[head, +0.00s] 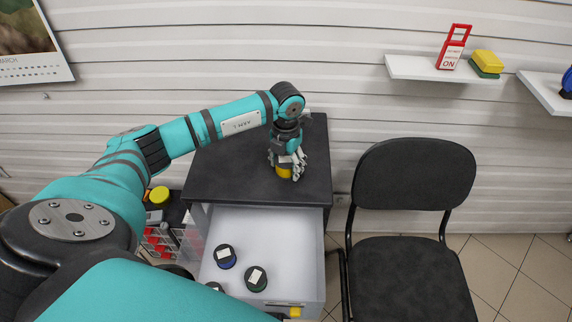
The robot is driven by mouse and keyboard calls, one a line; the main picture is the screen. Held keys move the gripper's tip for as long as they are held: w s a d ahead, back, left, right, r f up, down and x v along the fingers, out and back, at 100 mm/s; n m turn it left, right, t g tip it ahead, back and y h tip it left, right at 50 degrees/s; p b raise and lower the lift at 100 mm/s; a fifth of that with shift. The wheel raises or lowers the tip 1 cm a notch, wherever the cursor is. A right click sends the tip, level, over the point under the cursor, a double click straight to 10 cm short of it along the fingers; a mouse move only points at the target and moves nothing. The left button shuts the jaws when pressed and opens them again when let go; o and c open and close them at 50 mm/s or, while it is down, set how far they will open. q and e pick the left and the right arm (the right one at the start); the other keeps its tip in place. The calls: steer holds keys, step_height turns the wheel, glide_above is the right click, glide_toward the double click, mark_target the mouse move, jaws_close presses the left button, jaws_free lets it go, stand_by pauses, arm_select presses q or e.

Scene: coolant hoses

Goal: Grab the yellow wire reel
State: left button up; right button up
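A small round yellow thing, which looks like the yellow wire reel (284,172), is on the black top of the drawer cabinet (225,165). My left gripper (286,166) points down right over it, with its grey fingers around its upper part. The fingers hide much of the reel. I cannot tell whether they press on it or are just beside it. My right gripper is not in view.
The open white drawer (292,240) below holds a few dark reels (256,279). A black chair (412,200) stands to the right. Another yellow round item (159,195) is at the left, by small bins. Wall shelves (415,69) are at the upper right.

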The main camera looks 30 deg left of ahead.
arm_select(q)
steer(key=c, duration=0.4)
steer(key=shift+o, duration=0.2)
steer(key=shift+r, duration=0.1)
